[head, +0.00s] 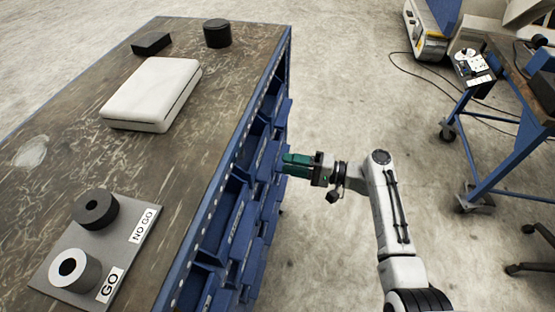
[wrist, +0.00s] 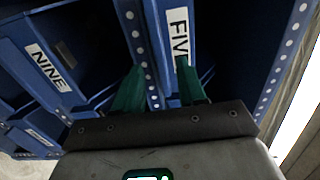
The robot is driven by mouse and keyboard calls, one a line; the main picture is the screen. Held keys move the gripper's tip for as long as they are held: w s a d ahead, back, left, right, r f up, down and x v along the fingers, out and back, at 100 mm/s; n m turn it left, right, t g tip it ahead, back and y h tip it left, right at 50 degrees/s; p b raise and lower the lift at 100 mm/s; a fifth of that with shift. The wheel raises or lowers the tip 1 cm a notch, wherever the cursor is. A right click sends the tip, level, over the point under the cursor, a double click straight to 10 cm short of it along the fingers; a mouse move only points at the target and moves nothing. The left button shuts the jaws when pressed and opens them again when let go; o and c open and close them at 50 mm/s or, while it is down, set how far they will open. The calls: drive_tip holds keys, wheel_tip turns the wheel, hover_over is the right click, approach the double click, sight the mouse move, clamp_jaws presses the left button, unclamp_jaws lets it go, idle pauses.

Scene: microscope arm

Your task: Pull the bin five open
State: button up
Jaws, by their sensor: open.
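Bin five is a blue bin with a white label, partly cut off and reading "FIV" (wrist: 181,40), at the top centre of the wrist view. My gripper (wrist: 160,82) has two green fingers, spread apart, just below that label. A blue edge of the bin front shows between the fingers; I cannot tell whether either finger touches it. The right fingertip overlaps the lower end of the label. In the head view my gripper (head: 290,163) is against the bin side of the blue workbench (head: 150,100). Bin five's label cannot be picked out there.
Bin nine (wrist: 48,68) lies left of bin five. Dotted blue rails run between the bins. On the bench top are a white case (head: 152,92), a GO/NO GO gauge plate (head: 112,236) and dark blocks.

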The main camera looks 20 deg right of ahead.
drive_tip(key=shift+x, duration=2.1)
clamp_jaws()
drive_tip(key=shift+s, duration=0.1)
